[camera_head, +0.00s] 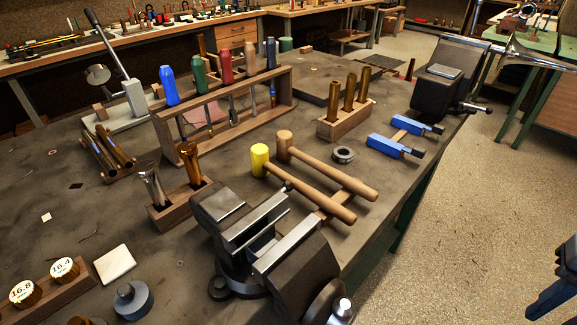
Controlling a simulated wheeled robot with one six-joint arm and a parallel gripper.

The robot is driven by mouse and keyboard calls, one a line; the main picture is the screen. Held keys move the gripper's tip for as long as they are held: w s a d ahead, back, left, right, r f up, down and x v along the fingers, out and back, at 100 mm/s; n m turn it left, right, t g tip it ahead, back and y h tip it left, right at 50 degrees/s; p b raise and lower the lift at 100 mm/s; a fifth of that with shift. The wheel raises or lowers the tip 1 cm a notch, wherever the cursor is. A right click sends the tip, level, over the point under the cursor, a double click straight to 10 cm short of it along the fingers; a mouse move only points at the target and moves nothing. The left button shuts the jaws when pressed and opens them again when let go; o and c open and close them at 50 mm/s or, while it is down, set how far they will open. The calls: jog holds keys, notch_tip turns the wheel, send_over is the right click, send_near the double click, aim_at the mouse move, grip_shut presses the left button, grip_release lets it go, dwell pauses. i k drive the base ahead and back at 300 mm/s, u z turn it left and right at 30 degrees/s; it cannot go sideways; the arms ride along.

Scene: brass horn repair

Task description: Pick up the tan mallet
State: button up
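The tan mallet (330,171) lies on the workbench (120,220) near the middle of the head view. Its round tan wooden head is at the upper left, and its handle slants down to the right. A second mallet with a yellow head (260,160) lies beside it, nearer to me and roughly parallel. Both handles cross a low wooden rest (335,203), which is partly hidden under them.
A large dark vise (290,265) stands just in front of the mallets. A dark ring (344,155), blue clamps (395,146) and a block of brass rods (346,122) lie behind and right. A screwdriver rack (222,125) stands behind. Open floor (470,230) lies to the right.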

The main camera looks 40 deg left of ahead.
aim_at(286, 150)
jog(key=u, duration=0.85)
jog(key=k, duration=1.1)
jog(key=u, duration=1)
jog(key=i, duration=0.5)
jog(key=z, duration=0.5)
